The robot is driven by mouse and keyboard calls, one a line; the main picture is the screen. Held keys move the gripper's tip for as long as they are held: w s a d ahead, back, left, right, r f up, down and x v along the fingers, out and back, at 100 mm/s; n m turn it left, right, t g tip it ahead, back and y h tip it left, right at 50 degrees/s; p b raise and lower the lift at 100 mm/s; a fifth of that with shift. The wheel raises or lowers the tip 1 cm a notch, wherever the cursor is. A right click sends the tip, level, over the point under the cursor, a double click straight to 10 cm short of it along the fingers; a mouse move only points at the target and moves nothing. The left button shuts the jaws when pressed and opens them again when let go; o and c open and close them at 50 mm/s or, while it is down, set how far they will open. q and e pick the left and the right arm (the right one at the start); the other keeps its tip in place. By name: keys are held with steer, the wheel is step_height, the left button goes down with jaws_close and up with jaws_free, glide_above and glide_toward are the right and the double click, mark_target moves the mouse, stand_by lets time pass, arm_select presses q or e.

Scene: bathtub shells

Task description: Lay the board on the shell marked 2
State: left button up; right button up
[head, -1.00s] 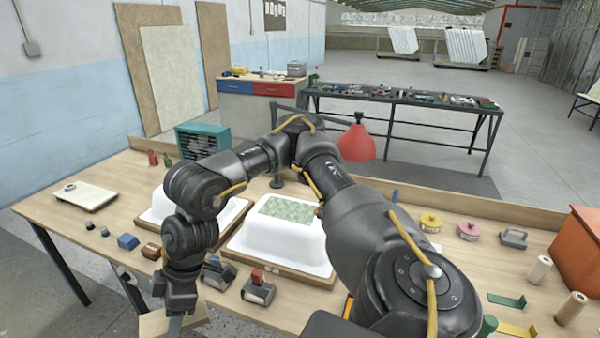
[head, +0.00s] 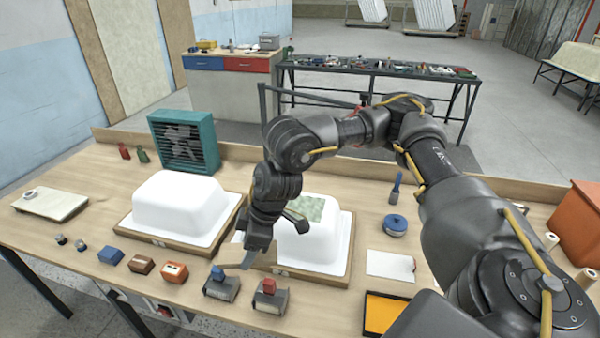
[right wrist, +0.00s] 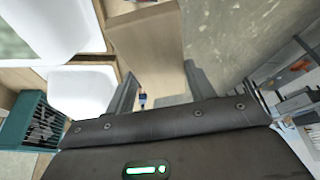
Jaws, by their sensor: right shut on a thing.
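Two white upturned bathtub shells stand on wooden bases, the left shell (head: 178,205) and the right shell (head: 318,245). The right one has a green mottled patch (head: 309,208) on top. The small marks on the base fronts are too small to read. My right gripper (head: 250,258) points down at the front left of the right shell and is shut on the tan board (head: 268,258). My left gripper is out of view.
A teal fan (head: 184,140) stands behind the left shell. Several small blocks line the table's front, including a blue-topped block (head: 220,284) and a red-topped one (head: 270,296) near my gripper. A white card (head: 390,265) and an orange tray (head: 383,315) lie right.

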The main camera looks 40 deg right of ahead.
steer(key=w+d+r+m+p, duration=0.1)
steer(key=w+d+r+p, duration=0.25)
steer(key=w, duration=0.35)
steer(key=w+d+f+m+p, duration=0.1)
steer(key=w+d+p, duration=0.1)
steer(key=d, duration=0.8)
steer(key=w+d+f+m+t+h+p, duration=0.1)
steer(key=w+d+p, duration=0.2)
steer(key=d, duration=0.7)
steer(key=shift+w+f+m+p, duration=0.25)
steer(key=shift+m+p, duration=0.15)
steer(key=shift+p, duration=0.8)
